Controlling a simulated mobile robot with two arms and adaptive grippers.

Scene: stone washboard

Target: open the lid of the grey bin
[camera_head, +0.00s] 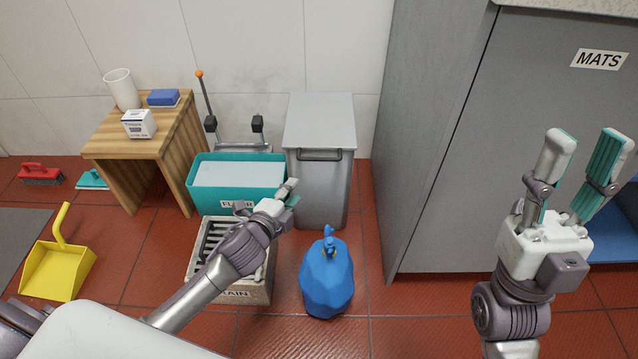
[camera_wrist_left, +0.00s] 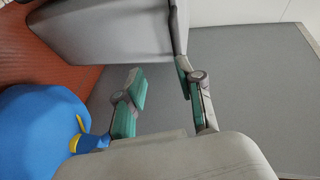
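The grey bin (camera_head: 322,190) stands upright against the wall, its flat lid (camera_head: 320,118) down. A dark bar handle (camera_head: 320,155) runs across the front just below the lid. My left gripper (camera_head: 290,194) is in front of the bin's left side, below the handle. In the left wrist view its fingers (camera_wrist_left: 162,80) are apart with nothing between them, and the bin (camera_wrist_left: 100,28) shows just beyond. The handle (camera_wrist_left: 175,25) appears there near one fingertip; contact cannot be told. My right gripper (camera_head: 590,145) is open and empty, far right before the grey cabinet.
A blue tied bag (camera_head: 327,280) stands in front of the bin. A teal tub (camera_head: 215,206) and a drain crate (camera_head: 240,293) sit to its left. The grey MATS cabinet (camera_head: 440,170) rises at right. A wooden stool (camera_head: 125,145) and yellow dustpan (camera_head: 58,268) are further left.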

